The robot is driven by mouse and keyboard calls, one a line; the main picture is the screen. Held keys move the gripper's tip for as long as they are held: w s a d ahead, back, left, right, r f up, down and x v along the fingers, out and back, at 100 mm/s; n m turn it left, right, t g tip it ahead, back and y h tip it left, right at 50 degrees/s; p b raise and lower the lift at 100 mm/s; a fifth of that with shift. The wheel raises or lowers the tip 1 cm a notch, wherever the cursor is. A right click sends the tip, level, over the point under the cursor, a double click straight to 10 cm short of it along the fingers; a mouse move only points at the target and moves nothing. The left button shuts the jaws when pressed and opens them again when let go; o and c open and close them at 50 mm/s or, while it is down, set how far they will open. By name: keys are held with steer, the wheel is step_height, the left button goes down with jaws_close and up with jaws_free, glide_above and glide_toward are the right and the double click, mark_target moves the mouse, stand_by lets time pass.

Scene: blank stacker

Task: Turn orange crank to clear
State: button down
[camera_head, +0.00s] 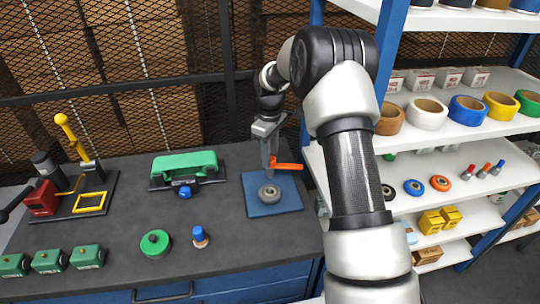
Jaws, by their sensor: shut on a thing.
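An orange crank (289,166) sticks out to the right above a dark blue base plate (287,203) on the workbench. A grey ring-shaped piece (269,191) sits on the plate, below the crank. My gripper (271,161) reaches down from above and is shut on the crank at its left end. The arm comes in from the lower right. The fingers hide part of the crank's left end, and the exact finger contact is too small to make out.
A green tool (185,165), a green round piece (155,243) and a blue-topped knob (200,236) stand left of the plate. A red and yellow lever device (90,203) is at far left. White shelves (455,140) with tape rolls rise at right. Dark mesh (170,60) stands behind.

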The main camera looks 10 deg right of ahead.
steer(key=shift+n, duration=0.5)
steer(key=c, duration=1.4)
jaws_free()
steer(key=shift+o, duration=0.2)
steer(key=shift+r, duration=0.1)
step_height(320, 180, up, 17)
steer(key=shift+r, duration=0.15)
